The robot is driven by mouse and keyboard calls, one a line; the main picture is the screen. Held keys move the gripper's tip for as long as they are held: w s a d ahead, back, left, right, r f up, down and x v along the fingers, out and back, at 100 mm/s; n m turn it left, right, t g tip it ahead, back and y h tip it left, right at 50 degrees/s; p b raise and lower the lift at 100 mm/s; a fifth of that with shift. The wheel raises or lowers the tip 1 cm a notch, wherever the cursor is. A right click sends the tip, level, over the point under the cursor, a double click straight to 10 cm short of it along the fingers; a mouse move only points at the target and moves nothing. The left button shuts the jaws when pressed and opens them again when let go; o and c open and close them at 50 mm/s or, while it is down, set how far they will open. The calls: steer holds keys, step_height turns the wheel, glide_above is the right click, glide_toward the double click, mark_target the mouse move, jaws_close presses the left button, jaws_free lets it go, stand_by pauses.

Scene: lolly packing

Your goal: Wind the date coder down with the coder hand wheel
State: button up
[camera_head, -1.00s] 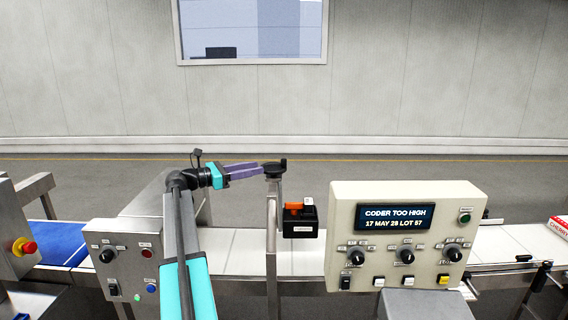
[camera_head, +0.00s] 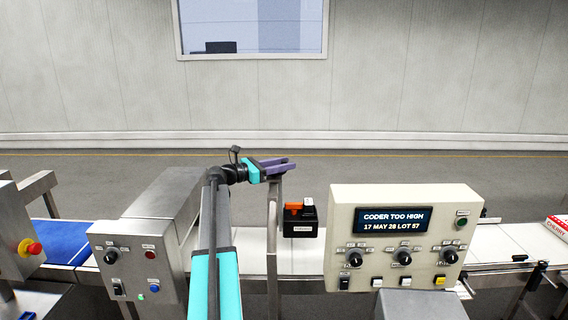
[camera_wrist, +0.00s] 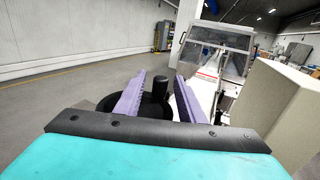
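The coder hand wheel (camera_wrist: 118,104) is a black disc with an upright black knob (camera_wrist: 160,88). In the wrist view, the purple fingers of my gripper (camera_wrist: 161,76) stand apart on either side of the knob, with visible gaps. In the head view my gripper (camera_head: 291,162) is at the top of the coder's post (camera_head: 272,225) and hides the wheel. The date coder (camera_head: 300,222), a black box with an orange part on top, hangs by the post above the white conveyor. The control panel display (camera_head: 393,220) reads "CODER TOO HIGH" and "17 MAY 28 LOT 57".
The beige control panel (camera_head: 340,262) stands right of the coder. A steel cabinet with knobs (camera_head: 102,282) is at the left, close to my arm. A blue belt (camera_head: 62,240) lies farther left. Space above the conveyor is open.

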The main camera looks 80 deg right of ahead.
steer(key=shift+s, duration=0.15)
jaws_close()
steer(key=shift+s+d+n+t+h, duration=0.1)
steer(key=shift+d+n+t+h, duration=0.05)
steer(key=shift+n+t+h, duration=0.45)
